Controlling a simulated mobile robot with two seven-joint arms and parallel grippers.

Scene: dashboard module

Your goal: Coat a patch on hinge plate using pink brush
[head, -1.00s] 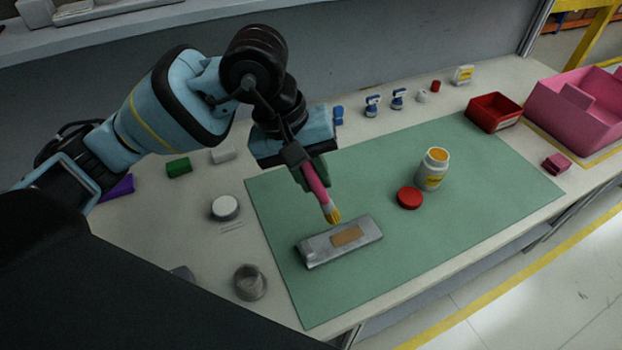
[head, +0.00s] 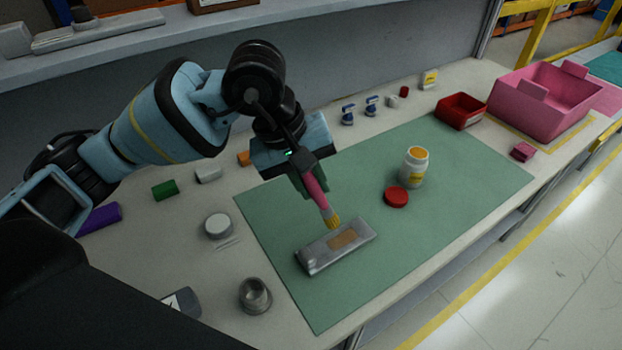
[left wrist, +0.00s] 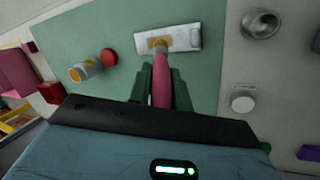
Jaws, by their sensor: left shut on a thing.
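My left gripper (head: 312,182) is shut on the pink brush (head: 319,191), which points down with its yellow bristles (head: 333,220). The bristle tip is at or just above the far edge of the hinge plate's patch; I cannot tell if it touches. The grey hinge plate (head: 316,258) lies on the green mat with a tan-orange patch (head: 343,240) on its face. In the left wrist view the brush (left wrist: 161,92) lies between the fingers, its bristles over the patch of the plate (left wrist: 185,36). My right gripper is not in view.
An open white jar (head: 413,170) with orange contents stands on the mat (head: 465,180), its red lid (head: 396,197) beside it. A metal cup (head: 255,295) and a white round tin (head: 218,226) stand left of the mat. Red (head: 461,110) and pink (head: 540,104) bins stand at the right.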

